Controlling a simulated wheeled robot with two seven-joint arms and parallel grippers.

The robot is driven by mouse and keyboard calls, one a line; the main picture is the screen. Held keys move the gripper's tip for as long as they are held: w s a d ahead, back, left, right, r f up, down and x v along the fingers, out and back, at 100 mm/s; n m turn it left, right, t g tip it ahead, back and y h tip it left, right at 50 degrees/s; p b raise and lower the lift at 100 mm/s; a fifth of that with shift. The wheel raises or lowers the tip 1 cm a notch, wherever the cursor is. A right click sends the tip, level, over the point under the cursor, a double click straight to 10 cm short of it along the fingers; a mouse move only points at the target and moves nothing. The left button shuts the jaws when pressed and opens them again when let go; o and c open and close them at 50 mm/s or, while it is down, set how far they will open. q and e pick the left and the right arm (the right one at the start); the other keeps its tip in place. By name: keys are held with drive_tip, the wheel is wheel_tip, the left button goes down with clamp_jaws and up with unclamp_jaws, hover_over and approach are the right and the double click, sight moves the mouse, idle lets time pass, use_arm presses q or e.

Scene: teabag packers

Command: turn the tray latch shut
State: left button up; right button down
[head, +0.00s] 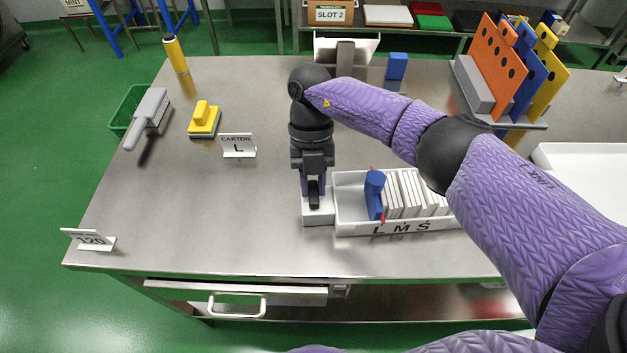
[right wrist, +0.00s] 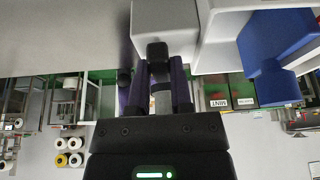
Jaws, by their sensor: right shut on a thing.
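The white tray (head: 352,227) stands near the table's front, marked L M S on its front wall. It holds a row of white packets (head: 405,195) and a blue divider piece (head: 374,196) at its left end. A small white block (head: 318,217) sits against the tray's left end, with the black latch handle (head: 314,199) on it. My right gripper (head: 313,186) points down over this block and is shut on the handle. In the right wrist view, the fingers (right wrist: 160,75) flank the dark handle (right wrist: 157,50). The exact turn of the latch is hard to tell. My left gripper is not in view.
A carton L sign (head: 239,146), a yellow-handled block (head: 204,118) and a grey scoop-like tool (head: 150,107) stand to the left. A rack of coloured boards (head: 500,75) is at the back right.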

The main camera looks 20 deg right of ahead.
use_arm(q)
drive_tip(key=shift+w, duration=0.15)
use_arm(e)
drive_tip(key=c, duration=0.5)
unclamp_jaws()
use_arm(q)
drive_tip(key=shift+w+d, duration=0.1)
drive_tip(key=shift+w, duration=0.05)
